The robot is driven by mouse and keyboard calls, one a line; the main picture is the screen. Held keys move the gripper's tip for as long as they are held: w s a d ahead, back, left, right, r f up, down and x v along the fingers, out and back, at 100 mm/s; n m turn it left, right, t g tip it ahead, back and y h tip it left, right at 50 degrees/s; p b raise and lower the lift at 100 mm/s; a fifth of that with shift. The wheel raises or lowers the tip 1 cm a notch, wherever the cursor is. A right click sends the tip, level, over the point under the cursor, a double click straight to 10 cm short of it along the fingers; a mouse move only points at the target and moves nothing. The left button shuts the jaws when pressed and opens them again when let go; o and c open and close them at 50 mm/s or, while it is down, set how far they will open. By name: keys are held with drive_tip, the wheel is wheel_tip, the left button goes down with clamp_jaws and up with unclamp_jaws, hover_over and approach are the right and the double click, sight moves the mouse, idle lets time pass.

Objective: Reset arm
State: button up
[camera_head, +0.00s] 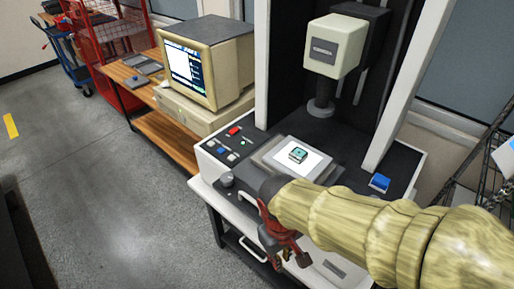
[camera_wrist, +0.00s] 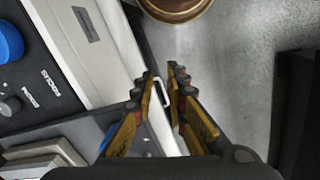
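My gripper (camera_head: 290,255) hangs over the front edge of the measuring machine (camera_head: 205,160), low and near the middle of the head view. Its red and dark fingers point down. In the wrist view the two fingers (camera_wrist: 162,82) stand apart with a gap between them, and floor and a white handle show through it. Nothing is held. My pale yellow arm reaches in from the right and hides part of the machine's front.
A small teal-topped part (camera_head: 298,155) lies on the machine's white plate (camera_head: 318,166), under the cream measuring head (camera_head: 335,45). A monitor (camera_head: 205,65) stands on a wooden bench at left. Floor (camera_head: 90,180) at left is clear.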

drive_tip(key=d+r+m+t, duration=0.5)
drive_tip(key=d+r+m, duration=0.1)
drive_tip(key=d+r, duration=0.7)
drive_tip(key=shift+s+r+t+y, duration=0.3)
drive_tip(key=shift+s+r+y, duration=0.1)
drive_tip(key=shift+s+r, duration=0.05)
